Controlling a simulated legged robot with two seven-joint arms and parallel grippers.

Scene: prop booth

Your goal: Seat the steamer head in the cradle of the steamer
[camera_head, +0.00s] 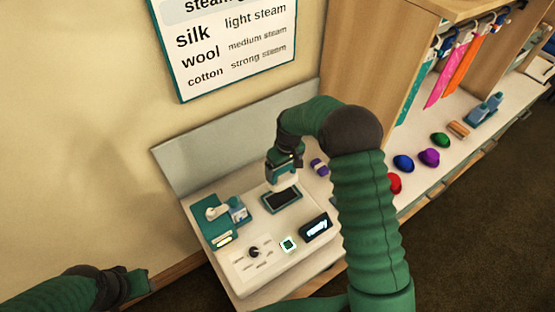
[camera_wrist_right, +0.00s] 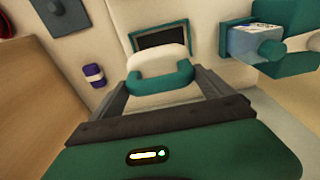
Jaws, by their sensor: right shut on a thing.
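My right gripper (camera_head: 283,168) is shut on the steamer head, a white piece (camera_head: 284,184) with a teal handle. In the right wrist view the teal handle (camera_wrist_right: 160,76) lies between the two fingers. The steamer head is just over a dark rectangular recess with a teal frame (camera_head: 281,201), which looks like the cradle; it also shows in the right wrist view (camera_wrist_right: 161,40). The head covers the recess's near part in the wrist view, and I cannot tell whether they touch. My left gripper (camera_head: 140,283) is at the lower left, empty and away from the steamer.
A teal holder with a blue bottle (camera_head: 238,211) stands left of the recess. A knob (camera_head: 254,252), a lit green button (camera_head: 288,244) and a display (camera_head: 316,228) lie in front. A purple roll (camera_head: 319,167) lies to the right. A wooden shelf (camera_head: 365,60) rises at the right.

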